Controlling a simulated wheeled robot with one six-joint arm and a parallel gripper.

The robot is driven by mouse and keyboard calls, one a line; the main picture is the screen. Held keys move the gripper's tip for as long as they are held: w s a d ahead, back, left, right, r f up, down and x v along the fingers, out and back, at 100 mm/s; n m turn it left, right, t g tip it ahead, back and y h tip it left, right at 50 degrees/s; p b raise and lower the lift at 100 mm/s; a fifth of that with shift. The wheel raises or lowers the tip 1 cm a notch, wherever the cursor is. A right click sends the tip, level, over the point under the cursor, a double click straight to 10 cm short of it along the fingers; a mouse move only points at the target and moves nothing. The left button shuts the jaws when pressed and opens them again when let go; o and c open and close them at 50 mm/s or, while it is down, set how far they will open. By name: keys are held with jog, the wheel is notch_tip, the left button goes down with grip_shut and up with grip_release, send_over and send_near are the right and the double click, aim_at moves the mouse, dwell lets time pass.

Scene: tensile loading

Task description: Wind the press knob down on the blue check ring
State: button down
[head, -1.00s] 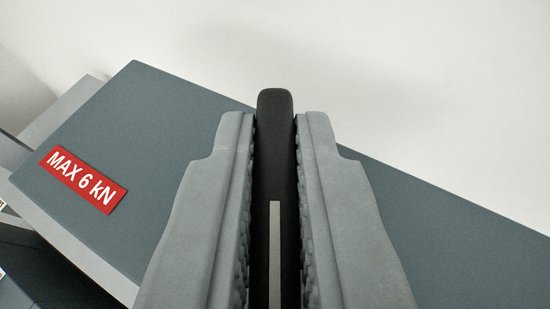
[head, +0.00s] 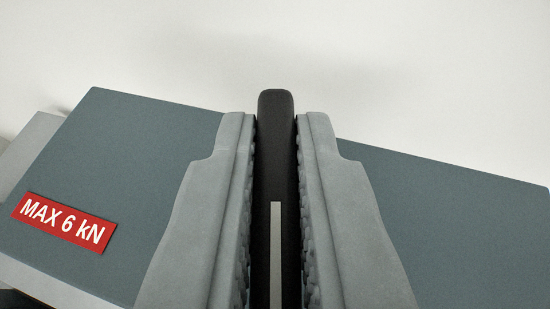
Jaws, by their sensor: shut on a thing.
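My gripper (head: 276,125) is in the middle of the head view, its two grey ridged fingers shut on a black bar-shaped grip with a pale line along it. I take this to be the press knob (head: 276,170). Its rounded end sticks out a little past the fingertips. The blue check ring is not in view. The lower part of the knob is cut off by the bottom edge of the picture.
A blue-grey machine top (head: 130,150) lies behind and below the fingers, tilted in the picture. It bears a red label (head: 64,222) reading "MAX 6 kN" at the left. A plain pale surface (head: 420,70) fills the background beyond.

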jog(key=c, duration=1.5)
grip_release()
jog(key=shift+s, duration=0.1)
jog(key=v, duration=1.7)
jog(key=shift+s, duration=0.1)
jog(key=shift+s+a, duration=0.1)
jog(key=s+f+t, duration=0.1)
jog(key=s+f, duration=0.6)
jog(key=s, duration=0.2)
jog(key=s+f+t, duration=0.1)
jog(key=s+f, duration=0.6)
jog(key=s, duration=0.2)
jog(key=s+a+f+t+h, duration=0.1)
jog(key=s+f+t, duration=0.1)
jog(key=s+f, duration=0.4)
jog(key=shift+s+f+m, duration=0.2)
jog(key=shift+s, duration=0.55)
jog(key=shift+s+f+m, duration=0.2)
jog(key=shift+s, duration=0.55)
